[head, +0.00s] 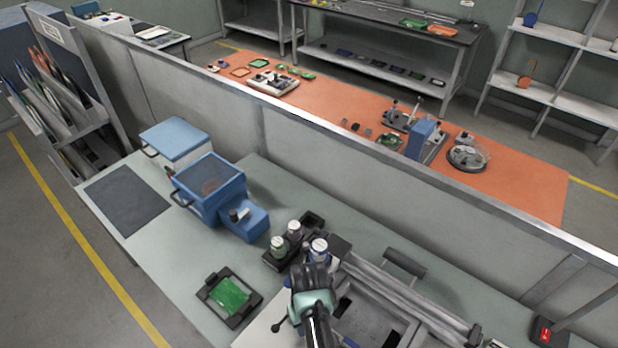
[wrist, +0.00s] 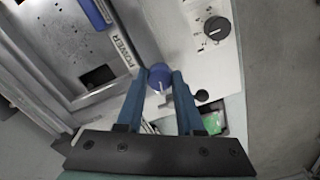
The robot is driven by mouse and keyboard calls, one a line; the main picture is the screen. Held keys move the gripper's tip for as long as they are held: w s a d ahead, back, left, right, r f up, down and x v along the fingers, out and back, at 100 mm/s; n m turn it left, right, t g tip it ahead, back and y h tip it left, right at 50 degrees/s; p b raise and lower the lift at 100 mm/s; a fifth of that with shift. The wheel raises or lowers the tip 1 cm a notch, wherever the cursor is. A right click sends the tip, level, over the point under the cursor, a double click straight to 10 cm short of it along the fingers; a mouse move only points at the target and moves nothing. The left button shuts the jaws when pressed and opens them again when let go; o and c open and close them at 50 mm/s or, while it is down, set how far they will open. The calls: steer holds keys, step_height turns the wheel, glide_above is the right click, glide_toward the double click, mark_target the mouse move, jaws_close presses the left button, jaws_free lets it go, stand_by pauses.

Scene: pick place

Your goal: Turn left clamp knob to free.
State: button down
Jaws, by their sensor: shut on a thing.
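A round blue knob (wrist: 160,75) with a pale pointer mark sits on a pale panel in the wrist view, beside the corner of a metal frame. My gripper (wrist: 158,78) has its two blue fingers on either side of this knob, shut on it. I cannot read a label for the knob's positions.
A black dial (wrist: 217,28) and a small black ball (wrist: 202,96) are close by on the panel. Jars in a dark rack (head: 278,262) stand just behind my gripper. A black tray with a green board (head: 230,294) lies to the left. Blue box equipment (head: 210,185) stands farther back.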

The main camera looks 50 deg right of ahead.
steer(key=shift+n, duration=1.3)
steer(key=c, duration=0.5)
jaws_free()
steer(key=shift+c, duration=0.2)
step_height(320, 180, up, 13)
steer(key=b, duration=0.1)
